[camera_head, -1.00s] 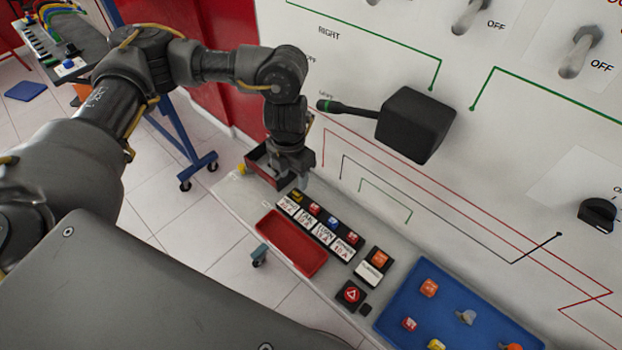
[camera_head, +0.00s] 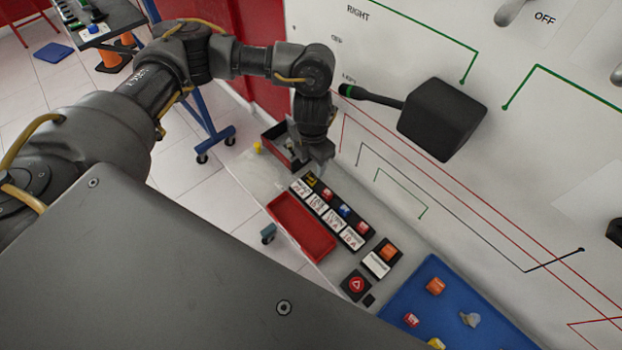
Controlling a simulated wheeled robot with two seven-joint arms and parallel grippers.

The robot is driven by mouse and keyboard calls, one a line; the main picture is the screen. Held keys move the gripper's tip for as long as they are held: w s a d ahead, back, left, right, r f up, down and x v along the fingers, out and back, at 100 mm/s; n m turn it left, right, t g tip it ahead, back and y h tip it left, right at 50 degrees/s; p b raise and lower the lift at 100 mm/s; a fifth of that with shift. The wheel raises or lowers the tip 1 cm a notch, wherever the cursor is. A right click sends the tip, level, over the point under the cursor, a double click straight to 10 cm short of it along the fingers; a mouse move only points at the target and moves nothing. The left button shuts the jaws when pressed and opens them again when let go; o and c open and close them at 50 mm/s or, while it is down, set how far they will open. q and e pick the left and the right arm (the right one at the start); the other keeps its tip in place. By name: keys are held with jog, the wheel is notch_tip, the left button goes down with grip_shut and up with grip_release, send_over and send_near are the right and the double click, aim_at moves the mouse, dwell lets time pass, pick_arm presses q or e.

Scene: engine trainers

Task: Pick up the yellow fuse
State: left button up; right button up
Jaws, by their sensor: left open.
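A yellow fuse (camera_head: 311,180) sits at the far end of a black fuse holder (camera_head: 353,245) with white labels, in a row with red and blue fuses. Another yellow piece (camera_head: 436,343) lies in the blue tray at the bottom edge of the view. My left gripper (camera_head: 318,166) points down just beyond and above the holder's far end, close to the first yellow fuse. It is open, and I see nothing held in it. Its fingertips are small and partly dark, so I cannot tell if they touch anything. My right gripper is not in view.
An empty red tray (camera_head: 301,226) lies beside the holder, and a dark red-edged box (camera_head: 281,146) stands behind. A blue tray (camera_head: 400,303) holds loose fuses. A black lever box (camera_head: 442,119) juts from the white panel at right, near my left forearm.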

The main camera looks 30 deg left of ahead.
aim_at(312, 176)
pick_arm(q)
notch_tip(312, 176, down, 5)
jog(key=shift+s, duration=0.1)
jog(key=shift+c, duration=0.4)
jog(key=c, duration=1)
